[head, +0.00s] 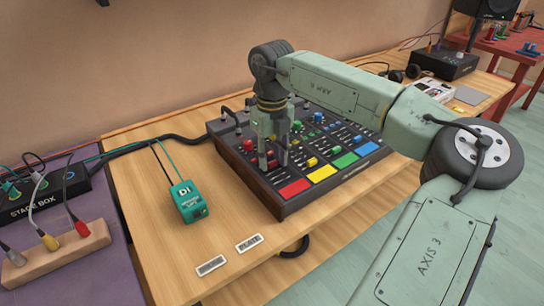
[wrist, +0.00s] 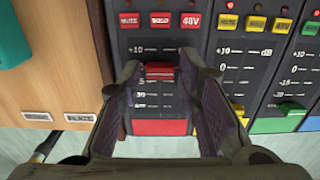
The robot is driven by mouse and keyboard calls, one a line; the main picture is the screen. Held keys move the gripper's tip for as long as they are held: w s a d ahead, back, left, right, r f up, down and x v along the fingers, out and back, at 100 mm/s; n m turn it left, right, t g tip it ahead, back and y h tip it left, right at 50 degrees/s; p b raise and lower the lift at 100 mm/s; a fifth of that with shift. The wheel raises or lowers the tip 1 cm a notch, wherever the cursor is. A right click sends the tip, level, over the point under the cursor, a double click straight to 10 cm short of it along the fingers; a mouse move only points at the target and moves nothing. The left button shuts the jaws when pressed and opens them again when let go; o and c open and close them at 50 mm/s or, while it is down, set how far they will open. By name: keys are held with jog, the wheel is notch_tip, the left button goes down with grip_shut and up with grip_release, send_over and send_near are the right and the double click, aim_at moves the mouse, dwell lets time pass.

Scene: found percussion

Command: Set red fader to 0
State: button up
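The red fader (wrist: 160,71) sits in the left channel of the black mixer (head: 330,183), just below the +10 mark in the wrist view. Several lower scale marks show under it, and my left finger covers part of the scale, so I cannot read its exact value. My gripper (head: 273,163) is low over the mixer's left end. In the wrist view my gripper (wrist: 162,72) is open, one finger on each side of the red fader, with a small gap on both sides. A red pad (wrist: 159,127) lies at the front end of this channel.
The yellow fader (wrist: 237,108) and green fader (wrist: 291,108) stand right of my right finger. Red mute, solo and 48V buttons (wrist: 160,20) lie behind the red fader. A green DI box (head: 188,201) stands left on the table, with bare wood between.

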aim_at(272, 162)
jog(key=shift+o, duration=0.8)
notch_tip(272, 162, up, 12)
